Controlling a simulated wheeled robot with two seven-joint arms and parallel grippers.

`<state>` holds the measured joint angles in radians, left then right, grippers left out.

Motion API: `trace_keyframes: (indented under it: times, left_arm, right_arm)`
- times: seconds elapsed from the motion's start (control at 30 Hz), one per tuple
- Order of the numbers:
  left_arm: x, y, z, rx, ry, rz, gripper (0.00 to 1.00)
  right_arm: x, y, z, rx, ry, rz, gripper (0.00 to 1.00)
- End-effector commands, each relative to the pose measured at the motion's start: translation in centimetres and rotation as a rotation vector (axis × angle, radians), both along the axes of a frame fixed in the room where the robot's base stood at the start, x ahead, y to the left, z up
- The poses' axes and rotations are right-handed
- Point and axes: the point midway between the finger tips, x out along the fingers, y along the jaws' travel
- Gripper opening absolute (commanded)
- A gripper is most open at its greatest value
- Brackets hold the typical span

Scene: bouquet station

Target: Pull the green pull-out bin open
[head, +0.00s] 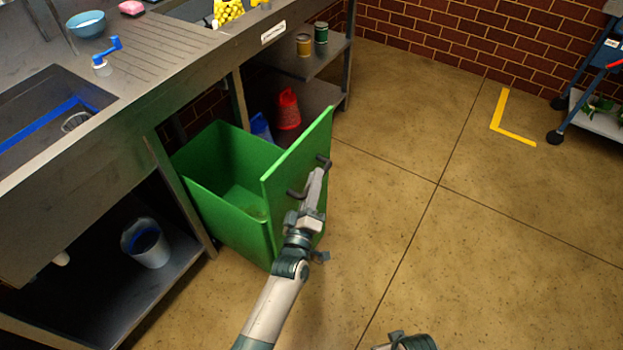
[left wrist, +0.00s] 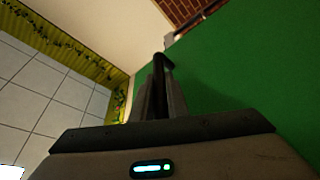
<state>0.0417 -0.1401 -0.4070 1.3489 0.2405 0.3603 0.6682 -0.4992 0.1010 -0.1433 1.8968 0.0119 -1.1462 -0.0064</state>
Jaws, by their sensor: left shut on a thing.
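The green pull-out bin (head: 215,160) stands out from under the steel counter in the head view, its open top showing an empty-looking inside. Its tall green front panel (head: 302,170) faces right and carries a dark bar handle (head: 323,161). My left gripper (head: 318,178) is at this panel, shut on the handle. In the left wrist view the dark handle (left wrist: 162,72) lies between the fingers, with the green panel (left wrist: 235,75) filling the right side. The gripper hides the middle of the handle. My right gripper does not show clearly; only a piece of my arm is at the bottom edge.
The steel counter (head: 165,55) runs along the left, with a sink (head: 40,105) and a blue bowl (head: 87,24). A grey bucket (head: 146,243) stands on the lower shelf. A red container (head: 288,109) sits behind the bin. The floor right of the bin is clear up to a cart (head: 600,100).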

Motion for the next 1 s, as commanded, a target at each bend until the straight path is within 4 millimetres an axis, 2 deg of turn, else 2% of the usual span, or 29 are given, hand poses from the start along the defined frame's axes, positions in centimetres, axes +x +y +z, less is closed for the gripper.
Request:
trace_keyframes:
  times: [0.07, 0.1, 0.17, 0.5, 0.67, 0.87, 1.0]
  left_arm:
    - [0.0, 0.1, -0.1, 0.0, 0.0, 0.001, 0.0]
    - [0.0, 0.1, -0.1, 0.0, 0.0, 0.001, 0.19]
    - [0.0, 0.1, -0.1, 0.0, 0.0, 0.001, 0.33]
    - [0.0, 0.1, -0.1, 0.0, 0.001, 0.001, 0.33]
    - [-0.7, 0.3, -0.3, 0.0, 0.002, 0.001, 0.33]
    - [-2.9, 1.0, -0.8, 0.001, 0.002, 0.0, 0.33]
    - [-5.2, 1.7, -1.4, 0.002, 0.003, 0.0, 0.33]
  right_arm:
    - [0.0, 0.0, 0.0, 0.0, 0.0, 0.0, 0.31]
    - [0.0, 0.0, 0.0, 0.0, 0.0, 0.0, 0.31]
    - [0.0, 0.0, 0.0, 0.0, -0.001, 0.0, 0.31]
    - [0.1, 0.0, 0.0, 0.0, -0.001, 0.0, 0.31]
    - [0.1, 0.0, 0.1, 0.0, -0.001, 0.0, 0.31]
    - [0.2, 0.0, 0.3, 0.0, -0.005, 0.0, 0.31]
    - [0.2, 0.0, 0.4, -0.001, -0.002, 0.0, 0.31]
